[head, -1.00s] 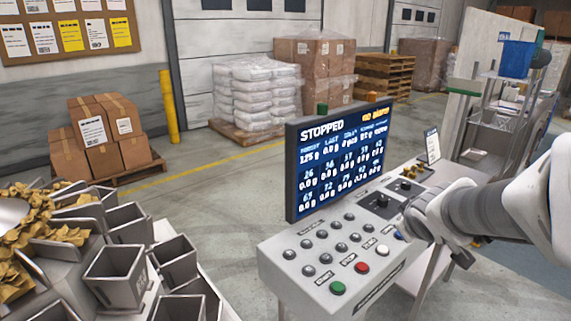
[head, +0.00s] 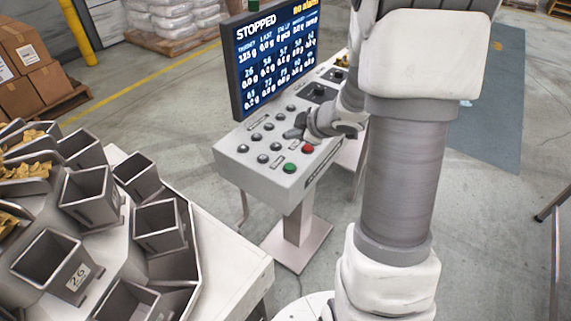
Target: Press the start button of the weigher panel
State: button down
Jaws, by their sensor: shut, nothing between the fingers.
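The weigher panel (head: 225,161) is a pale grey console on a pedestal, in the middle of the head view. Its green button (head: 290,168) is near the front right corner, with a label beside it too small to read. A red button (head: 307,149) sits just behind the green one. My gripper (head: 293,134) is shut and empty, low over the panel behind the red button and beside the grey buttons. It appears apart from the green button; I cannot tell whether it touches the surface. The screen (head: 270,60) reads STOPPED.
Weigher buckets (head: 95,196) fill the lower left, beside a pale machine edge (head: 228,262). Boxes (head: 22,60), a yellow post (head: 78,32) and wrapped sacks (head: 180,15) stand behind. The floor right of my arm is mostly clear, with a blue-grey strip (head: 480,120).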

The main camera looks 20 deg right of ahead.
jog(key=shift+f, duration=0.1)
jog(key=b, duration=0.8)
send_over(293, 168)
notch_tip(293, 168, down, 8)
jog(key=shift+s+r, duration=0.1)
jog(key=shift+r, duration=0.1)
jog(key=shift+f+b, duration=0.35)
jog(key=shift+f, duration=0.15)
jog(key=shift+f, duration=0.1)
dwell(1.2)
jog(key=shift+f, duration=0.3)
jog(key=shift+f+b, duration=0.45)
jog(key=shift+b, duration=0.05)
dwell(0.5)
jog(key=shift+r, duration=0.1)
jog(key=shift+r+p, duration=0.75)
jog(key=shift+p, duration=0.2)
